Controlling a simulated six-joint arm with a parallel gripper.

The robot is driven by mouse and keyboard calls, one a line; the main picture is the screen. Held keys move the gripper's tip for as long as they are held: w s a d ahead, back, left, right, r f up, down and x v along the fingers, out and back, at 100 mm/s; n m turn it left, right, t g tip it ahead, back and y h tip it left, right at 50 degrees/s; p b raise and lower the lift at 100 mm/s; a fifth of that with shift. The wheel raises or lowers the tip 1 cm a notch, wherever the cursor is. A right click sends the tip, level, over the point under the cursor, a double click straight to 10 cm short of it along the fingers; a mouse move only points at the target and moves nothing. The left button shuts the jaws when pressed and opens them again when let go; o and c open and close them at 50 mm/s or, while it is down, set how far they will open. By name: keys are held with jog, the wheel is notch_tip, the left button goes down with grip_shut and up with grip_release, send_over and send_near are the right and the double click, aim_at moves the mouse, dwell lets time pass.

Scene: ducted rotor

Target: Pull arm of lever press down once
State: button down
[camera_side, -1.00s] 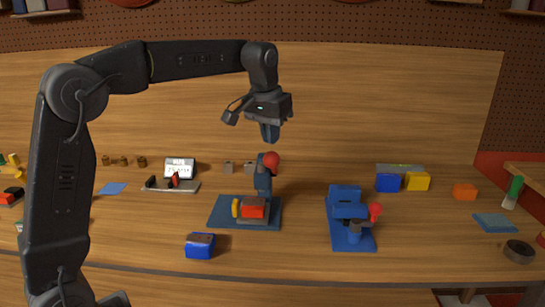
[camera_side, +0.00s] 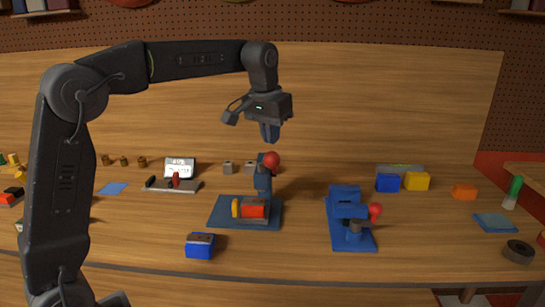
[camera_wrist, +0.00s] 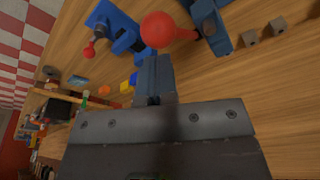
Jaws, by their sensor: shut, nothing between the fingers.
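The lever press that I take as the task's (camera_side: 220,213) has a blue base plate and a blue upright arm (camera_side: 263,180) with a red ball knob (camera_side: 271,160) at its top. The arm stands up. In the wrist view the red knob (camera_wrist: 168,30) shows just beyond my fingertips. My gripper (camera_side: 270,133) is shut and empty, hanging just above the knob and apart from it in the side view. It also shows in the wrist view (camera_wrist: 153,78). An orange-red part with a yellow end (camera_side: 254,207) sits on the press base.
A second blue device (camera_side: 346,209) with a red knob (camera_side: 375,210) stands to the right. A blue block (camera_side: 200,246) lies in front. A small display (camera_side: 180,168) stands at the left. Blue and yellow blocks (camera_side: 416,181) lie at the back right. The table between is clear.

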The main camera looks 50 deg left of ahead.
aim_at(270, 163)
jog(key=shift+f, duration=0.15)
jog(key=shift+f, duration=1.3)
jog(key=shift+s+d+f, duration=0.3)
jog(key=shift+d+f, duration=0.05)
jog(key=shift+f, duration=0.35)
jog(key=shift+s+d+f, duration=0.2)
jog(key=shift+f, duration=0.25)
jog(key=shift+s+d+f, duration=0.15)
jog(key=shift+s+f, duration=0.05)
jog(key=shift+f, duration=0.25)
jog(key=shift+s+d+f, duration=0.15)
jog(key=shift+f, duration=0.4)
jog(key=shift+s+d+f, duration=0.15)
jog(key=shift+f, duration=0.35)
